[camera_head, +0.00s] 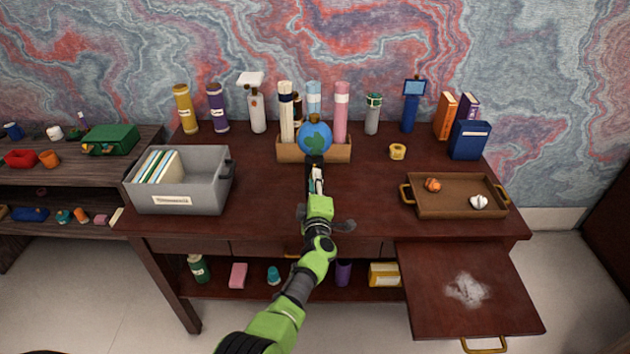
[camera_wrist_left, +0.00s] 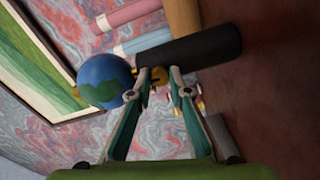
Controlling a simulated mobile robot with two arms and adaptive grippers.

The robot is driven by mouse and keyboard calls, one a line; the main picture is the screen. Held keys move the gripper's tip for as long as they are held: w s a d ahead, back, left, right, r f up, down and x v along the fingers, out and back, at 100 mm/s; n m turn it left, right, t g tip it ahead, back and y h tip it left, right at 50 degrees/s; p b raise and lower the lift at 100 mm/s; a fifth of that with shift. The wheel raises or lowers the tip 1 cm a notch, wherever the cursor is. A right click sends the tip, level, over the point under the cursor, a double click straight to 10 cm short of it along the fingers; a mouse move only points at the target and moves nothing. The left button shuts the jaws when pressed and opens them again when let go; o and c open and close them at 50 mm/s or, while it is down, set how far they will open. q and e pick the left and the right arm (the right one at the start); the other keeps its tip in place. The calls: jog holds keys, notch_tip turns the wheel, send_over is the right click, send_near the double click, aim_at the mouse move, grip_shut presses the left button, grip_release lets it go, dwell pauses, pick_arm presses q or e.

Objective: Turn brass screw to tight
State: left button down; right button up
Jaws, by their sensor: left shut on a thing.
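A small blue-and-green globe (camera_head: 314,138) stands at the back middle of the desk. It also shows tipped sideways in the left wrist view (camera_wrist_left: 104,82), with its dark base (camera_wrist_left: 190,50) beside it. The brass screw (camera_wrist_left: 157,76) shows as a small gold piece at the base, between my fingertips. My left gripper (camera_head: 316,172) reaches in from the front, and its fingertips (camera_wrist_left: 162,74) are shut on the screw, which they partly cover. In the head view the screw is hidden behind the gripper. My right gripper is not in view.
A wooden organizer (camera_head: 342,151) with rolled tubes stands around the globe. A grey file box (camera_head: 200,195) is at left, a brown tray (camera_head: 455,209) at right. A tape roll (camera_head: 397,152) lies right of the globe.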

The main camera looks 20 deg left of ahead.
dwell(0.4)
pick_arm(q)
jog(key=c, duration=1.9)
grip_release()
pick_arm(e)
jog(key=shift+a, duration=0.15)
